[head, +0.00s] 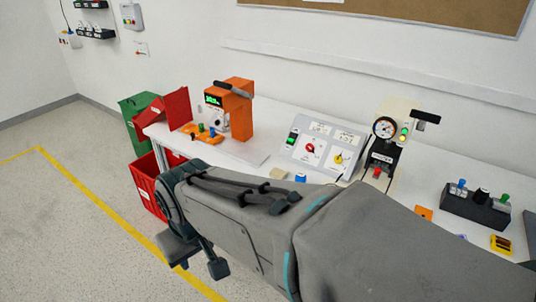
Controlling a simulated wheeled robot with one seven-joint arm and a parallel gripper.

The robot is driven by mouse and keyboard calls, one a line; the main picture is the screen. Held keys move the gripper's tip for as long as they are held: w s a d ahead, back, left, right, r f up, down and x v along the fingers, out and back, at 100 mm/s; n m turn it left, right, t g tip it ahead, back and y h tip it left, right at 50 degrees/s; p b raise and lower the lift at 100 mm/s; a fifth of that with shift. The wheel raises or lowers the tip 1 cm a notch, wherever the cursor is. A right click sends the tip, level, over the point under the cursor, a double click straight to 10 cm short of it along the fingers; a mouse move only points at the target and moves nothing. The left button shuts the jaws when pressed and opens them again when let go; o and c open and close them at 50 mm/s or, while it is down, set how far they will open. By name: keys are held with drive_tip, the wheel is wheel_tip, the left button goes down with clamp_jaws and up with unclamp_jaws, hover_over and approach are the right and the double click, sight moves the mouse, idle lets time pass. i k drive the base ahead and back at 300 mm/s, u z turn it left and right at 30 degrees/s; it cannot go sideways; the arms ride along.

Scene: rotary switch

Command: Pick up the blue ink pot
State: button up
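Several small blue things could be the blue ink pot, and I cannot tell which is. One blue-topped thing (300,178) stands on the bench just behind my arm, its lower part hidden. Another small blue piece (212,132) is on the orange tray by the orange machine. A blue-topped piece (460,186) stands in a dark holder at the right. My gripper (198,258) hangs at the lower left, in front of the bench and over the floor. Its two dark fingers look apart with nothing between them.
The white bench (245,152) carries an orange machine (232,108), a sloped grey panel (322,146) with knobs, and a gauge press (386,140). A dark holder (476,207) stands at the right. Red bins (146,182) and a green bin (133,106) stand left. My arm hides much of the bench front.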

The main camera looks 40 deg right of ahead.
sight(300, 176)
drive_tip(key=z, duration=0.95)
drive_tip(key=i, duration=0.85)
drive_tip(key=z, duration=1)
